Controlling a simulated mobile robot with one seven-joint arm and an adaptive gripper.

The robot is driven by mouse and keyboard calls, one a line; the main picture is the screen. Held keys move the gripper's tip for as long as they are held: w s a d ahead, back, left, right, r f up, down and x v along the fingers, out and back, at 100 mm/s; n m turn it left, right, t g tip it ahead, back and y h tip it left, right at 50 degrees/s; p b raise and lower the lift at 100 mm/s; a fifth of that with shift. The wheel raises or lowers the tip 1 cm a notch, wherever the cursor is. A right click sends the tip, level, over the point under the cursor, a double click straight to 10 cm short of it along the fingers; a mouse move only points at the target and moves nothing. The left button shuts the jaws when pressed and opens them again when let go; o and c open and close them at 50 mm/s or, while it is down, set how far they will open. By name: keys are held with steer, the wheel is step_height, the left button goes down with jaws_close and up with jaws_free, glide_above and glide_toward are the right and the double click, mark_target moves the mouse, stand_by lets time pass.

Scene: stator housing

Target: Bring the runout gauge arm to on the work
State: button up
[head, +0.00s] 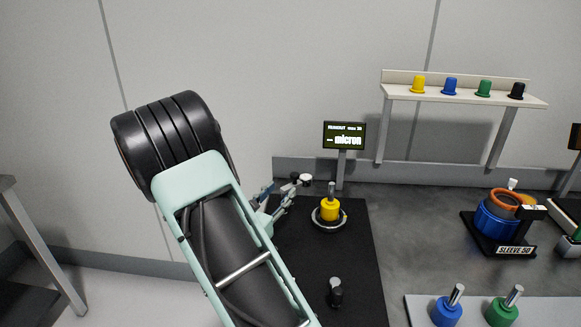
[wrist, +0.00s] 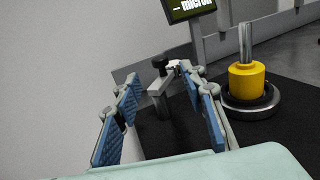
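The yellow work (head: 330,209) stands upright with a metal shaft on a round base; it also shows at the right of the wrist view (wrist: 248,84). The runout gauge arm (wrist: 160,86) is a grey bar on a post with a black knob on top. It is left of the work and apart from it. In the head view only a small part of the gauge arm (head: 305,179) shows beyond my fingers. My gripper (head: 280,197) is open and empty, with blue-padded fingers. In the wrist view my gripper (wrist: 160,78) has the gauge arm ahead, between its fingertips in the picture.
The runout display (head: 344,136) stands behind the work and reads "-- micron". A small black post (head: 336,294) stands on the black mat (head: 358,258). A sleeve fixture (head: 497,222) and a tray with blue and green parts (head: 446,312) are at right. A shelf (head: 455,95) holds coloured caps.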

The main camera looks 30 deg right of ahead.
mark_target(293, 176)
steer(key=shift+w+d+f, duration=0.1)
steer(key=shift+w+d, duration=0.05)
steer(key=shift+w, duration=0.05)
steer(key=x, duration=1)
steer(key=shift+d, duration=0.1)
jaws_close()
